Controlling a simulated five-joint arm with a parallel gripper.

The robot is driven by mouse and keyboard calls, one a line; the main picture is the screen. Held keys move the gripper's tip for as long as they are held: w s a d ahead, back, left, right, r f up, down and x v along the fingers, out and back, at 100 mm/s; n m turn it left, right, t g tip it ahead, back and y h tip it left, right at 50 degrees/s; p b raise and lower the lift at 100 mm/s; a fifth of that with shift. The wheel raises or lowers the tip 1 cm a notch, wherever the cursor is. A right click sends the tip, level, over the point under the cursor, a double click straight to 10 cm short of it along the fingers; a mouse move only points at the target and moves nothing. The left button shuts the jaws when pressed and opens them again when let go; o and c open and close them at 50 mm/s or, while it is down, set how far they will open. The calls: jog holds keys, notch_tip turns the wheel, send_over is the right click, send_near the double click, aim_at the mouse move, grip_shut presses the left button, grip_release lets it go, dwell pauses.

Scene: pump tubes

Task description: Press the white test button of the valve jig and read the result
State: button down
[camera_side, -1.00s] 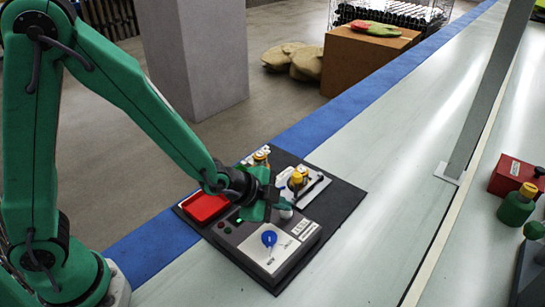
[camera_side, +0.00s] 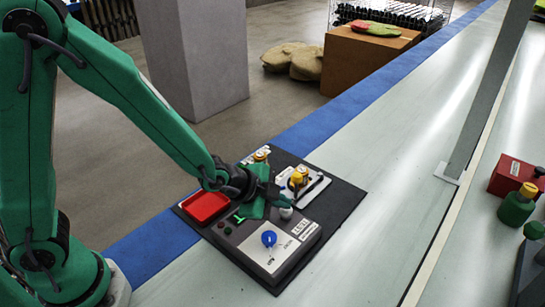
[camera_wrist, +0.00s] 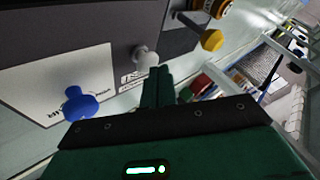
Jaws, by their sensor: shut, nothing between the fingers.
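The grey valve jig (camera_side: 240,238) lies on a black mat and has a pale panel with a blue knob (camera_side: 268,238). The blue knob also shows in the wrist view (camera_wrist: 80,103). The white test button (camera_side: 286,213) stands at the jig's far right corner; it also shows in the wrist view (camera_wrist: 146,57). My gripper (camera_side: 287,202) is shut and empty, its green fingertips close by the button. In the wrist view the fingertips (camera_wrist: 159,74) are just below and right of the button; contact cannot be told. Small red and green lamps sit on the jig's left part; whether one is lit is unclear.
A red tray (camera_side: 205,207) lies left of the jig. A white plate with a yellow-topped valve (camera_side: 299,179) stands just behind the button. A grey post (camera_side: 480,110) rises at right. The pale bench between the mat and the post is clear.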

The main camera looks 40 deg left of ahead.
aim_at(281, 210)
jog(key=shift+r, duration=0.1)
jog(key=shift+r, duration=2.95)
jog(key=shift+a, duration=0.1)
jog(key=s+a+r+n+g+y, duration=0.1)
jog(key=s+a+r+n, duration=0.4)
jog(key=s+a+n, duration=0.2)
jog(key=s+a+r+n+g+y, duration=0.2)
jog(key=s+a+r+n, duration=0.4)
jog(key=s+a, duration=0.3)
jog(key=s, duration=0.3)
jog(key=shift+s+a+n, duration=0.15)
jog(key=shift+a+n, duration=0.25)
jog(key=c, duration=2.2)
grip_release()
